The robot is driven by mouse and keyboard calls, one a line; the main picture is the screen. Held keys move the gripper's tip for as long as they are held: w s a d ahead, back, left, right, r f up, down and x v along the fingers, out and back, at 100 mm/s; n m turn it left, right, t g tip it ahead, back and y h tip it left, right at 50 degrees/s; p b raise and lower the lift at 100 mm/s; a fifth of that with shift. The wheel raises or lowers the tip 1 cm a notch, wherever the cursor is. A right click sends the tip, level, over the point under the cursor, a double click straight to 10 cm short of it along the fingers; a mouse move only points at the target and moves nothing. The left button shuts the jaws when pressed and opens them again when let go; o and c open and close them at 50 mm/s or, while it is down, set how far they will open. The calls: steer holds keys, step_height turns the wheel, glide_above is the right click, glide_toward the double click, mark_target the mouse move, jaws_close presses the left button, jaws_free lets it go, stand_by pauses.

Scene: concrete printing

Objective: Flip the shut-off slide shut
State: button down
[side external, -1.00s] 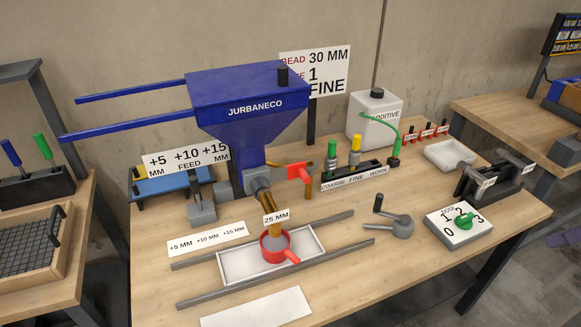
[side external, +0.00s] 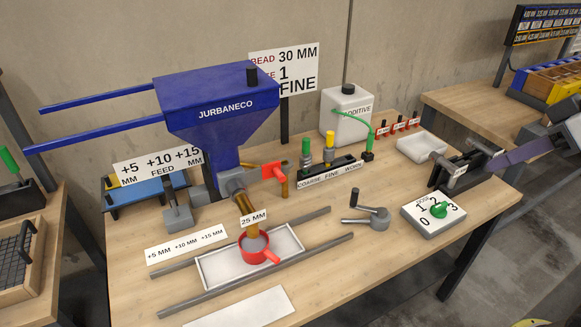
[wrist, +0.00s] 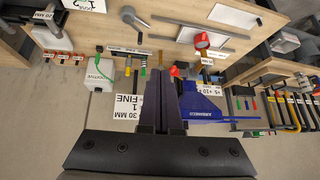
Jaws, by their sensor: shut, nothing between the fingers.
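The shut-off slide appears to be the red piece (side external: 273,171) sticking out to the right below the blue hopper (side external: 220,105). In the wrist view the red piece (wrist: 174,71) shows just beyond the finger ends, beside the blue hopper (wrist: 206,112). My gripper (wrist: 160,84) is shut and empty, its dark fingers together. It overlaps the sign and hopper in that view, and I see no contact with the slide.
A red cup (side external: 254,246) stands on a white tray (side external: 213,277) under the nozzle. A sign (side external: 284,70) stands behind the hopper. A green and a yellow-topped post (side external: 329,150), a white additive can (side external: 346,115) and a crank (side external: 368,217) are to the right.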

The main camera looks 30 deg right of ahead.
steer(key=w+a+r+y, duration=0.1)
steer(key=w+a, duration=0.1)
steer(key=w, duration=1)
steer(key=w+a+r+y, duration=0.2)
steer(key=w, duration=1.1)
steer(key=w+f+g, duration=0.1)
steer(key=w+f, duration=0.5)
steer(key=f, duration=0.3)
steer(key=w+a+f+g, duration=0.1)
steer(key=w+f, duration=0.5)
steer(key=f, duration=0.4)
steer(key=shift+w+f+g+y, duration=0.15)
steer(key=shift+w+g+y, duration=0.15)
steer(key=shift+w+g, duration=0.1)
steer(key=shift+a, duration=0.1)
